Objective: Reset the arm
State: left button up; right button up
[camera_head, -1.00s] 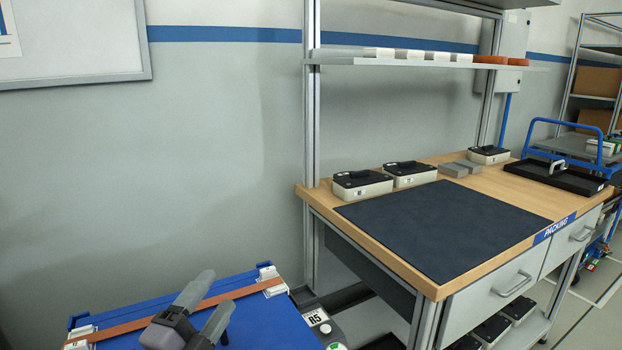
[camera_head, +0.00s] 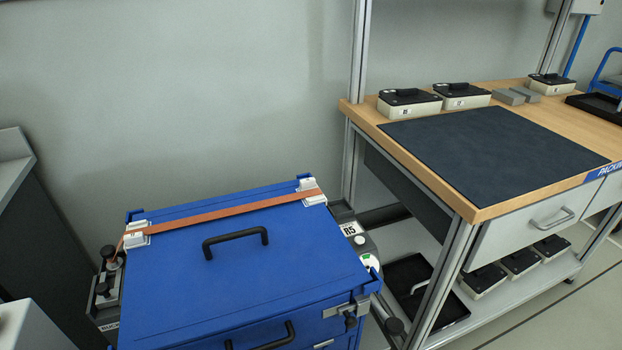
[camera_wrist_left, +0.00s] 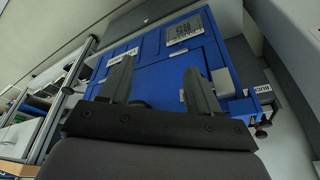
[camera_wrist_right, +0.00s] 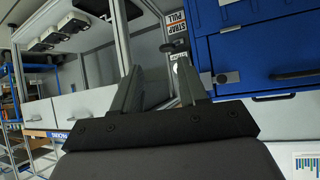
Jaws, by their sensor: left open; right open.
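My left gripper (camera_wrist_left: 160,90) shows in the left wrist view, open and empty, its two fingers apart in front of the blue case. My right gripper (camera_wrist_right: 160,88) shows in the right wrist view, open and empty, facing the gap between the packing bench and the blue case. Neither gripper is in the head view. The blue case (camera_head: 250,270) stands at the lower middle of the head view, its lid closed. An orange strap (camera_head: 226,213) runs across its back edge between two white corner pieces. A black handle (camera_head: 235,240) sits on the lid.
The packing bench (camera_head: 390,150) with a dark mat (camera_head: 490,145) stands on the right. Black-topped boxes (camera_head: 409,103) stand along its back. A black tray (camera_head: 425,290) and more boxes are on its lower shelf. A grey cabinet (camera_head: 30,220) is at far left.

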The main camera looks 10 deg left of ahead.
pick_arm(q)
jog(key=w+d+f+t+h+b, duration=0.1)
jog(key=w+d+f+t+b, duration=0.15)
jog(key=w+f+b, duration=0.4)
jog(key=w+d+f+t+h+b, duration=0.1)
jog(key=f+t+b, duration=0.25)
jog(key=f, duration=0.65)
notch_tip(320, 180, up, 15)
jog(key=t+p, duration=0.1)
jog(key=p, duration=1.7)
jog(key=shift+s+a+m, duration=0.3)
jog(key=shift+s+a, duration=0.05)
jog(key=shift+s, duration=0.05)
